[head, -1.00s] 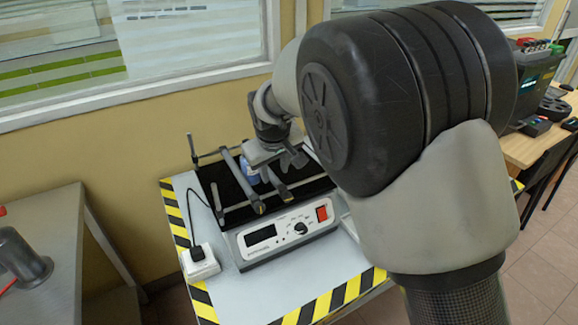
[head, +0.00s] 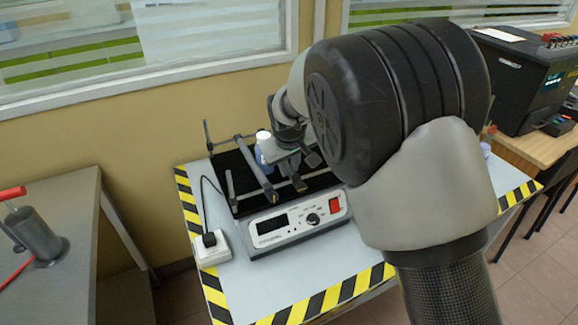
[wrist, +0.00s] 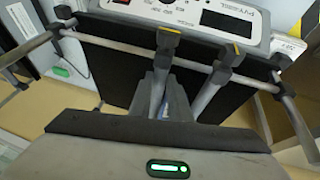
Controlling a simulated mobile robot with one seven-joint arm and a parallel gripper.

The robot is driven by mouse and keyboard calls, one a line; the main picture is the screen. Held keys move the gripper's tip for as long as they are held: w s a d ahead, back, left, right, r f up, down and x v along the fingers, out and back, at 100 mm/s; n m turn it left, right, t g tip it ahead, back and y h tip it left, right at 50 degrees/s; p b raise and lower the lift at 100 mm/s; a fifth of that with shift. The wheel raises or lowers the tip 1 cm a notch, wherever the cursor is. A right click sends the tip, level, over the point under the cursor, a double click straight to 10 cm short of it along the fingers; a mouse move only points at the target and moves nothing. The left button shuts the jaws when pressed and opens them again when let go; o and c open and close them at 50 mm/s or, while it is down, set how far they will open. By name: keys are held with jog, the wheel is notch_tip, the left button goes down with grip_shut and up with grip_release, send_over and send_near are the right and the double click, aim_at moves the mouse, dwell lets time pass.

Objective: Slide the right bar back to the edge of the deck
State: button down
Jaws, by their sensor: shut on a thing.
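The shaker's black deck (head: 232,165) carries two grey cross bars with dark, yellow-marked end knobs. The right bar (head: 297,181) is the one under my gripper (head: 291,158); its far part is hidden by the gripper. In the upside-down wrist view the right bar (wrist: 168,45) is on the left, with my gripper (wrist: 160,85) shut on it. The left bar (head: 253,165) stands apart from it and shows right of it in the wrist view (wrist: 225,68). A blue bottle with a white cap (head: 263,136) stands between the bars, partly hidden by my gripper.
The control panel (head: 300,221) with a red switch is at the deck's front. A white socket box (head: 211,249) with a plug and black cable is left of it. Hazard tape edges the table (head: 335,298). Thin side rails and posts (head: 208,137) frame the deck.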

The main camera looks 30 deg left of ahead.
jog(key=shift+w, duration=0.1)
jog(key=w+d, duration=0.2)
jog(key=w, duration=0.1)
jog(key=w+d, duration=0.6)
jog(key=w, duration=0.1)
jog(key=shift+d, duration=0.15)
jog(key=c, duration=1.6)
grip_release()
jog(key=shift+c, duration=0.2)
jog(key=p+v, duration=0.1)
jog(key=v, duration=1.6)
jog(key=shift+r, duration=0.15)
jog(key=shift+s, duration=0.15)
